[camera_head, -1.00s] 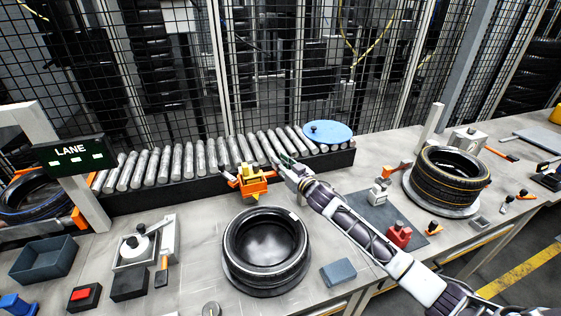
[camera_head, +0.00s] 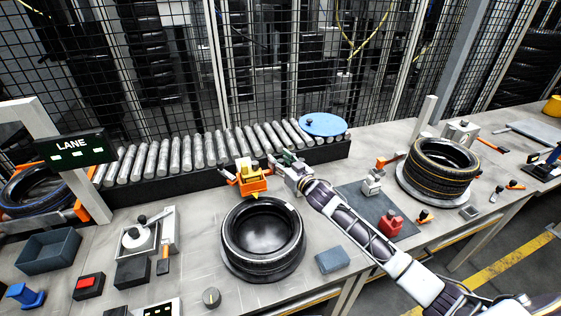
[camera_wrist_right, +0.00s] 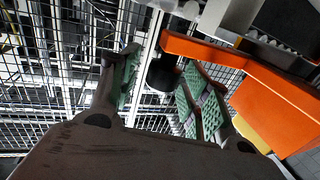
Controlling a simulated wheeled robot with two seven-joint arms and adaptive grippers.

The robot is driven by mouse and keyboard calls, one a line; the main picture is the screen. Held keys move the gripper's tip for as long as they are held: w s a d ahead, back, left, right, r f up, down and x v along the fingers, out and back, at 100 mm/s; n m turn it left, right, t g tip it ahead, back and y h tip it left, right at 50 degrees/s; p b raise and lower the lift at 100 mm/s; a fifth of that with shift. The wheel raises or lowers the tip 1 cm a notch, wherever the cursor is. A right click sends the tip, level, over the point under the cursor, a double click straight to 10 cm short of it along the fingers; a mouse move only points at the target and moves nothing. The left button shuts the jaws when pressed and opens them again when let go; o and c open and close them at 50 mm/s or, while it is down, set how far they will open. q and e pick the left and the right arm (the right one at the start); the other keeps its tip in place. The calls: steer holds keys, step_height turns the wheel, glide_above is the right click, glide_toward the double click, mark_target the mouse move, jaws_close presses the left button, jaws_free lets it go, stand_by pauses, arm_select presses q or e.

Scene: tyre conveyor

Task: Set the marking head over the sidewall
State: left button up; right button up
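The orange part (camera_wrist_right: 275,95) fills the right of that view. My left gripper is out of view.
A roller conveyor (camera_head: 205,152) runs behind, with a blue disc (camera_head: 323,124) at its right end. A yellow-lined tyre (camera_head: 440,170) sits on a round stand at right.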

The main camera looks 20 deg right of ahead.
steer(key=shift+r, duration=5)
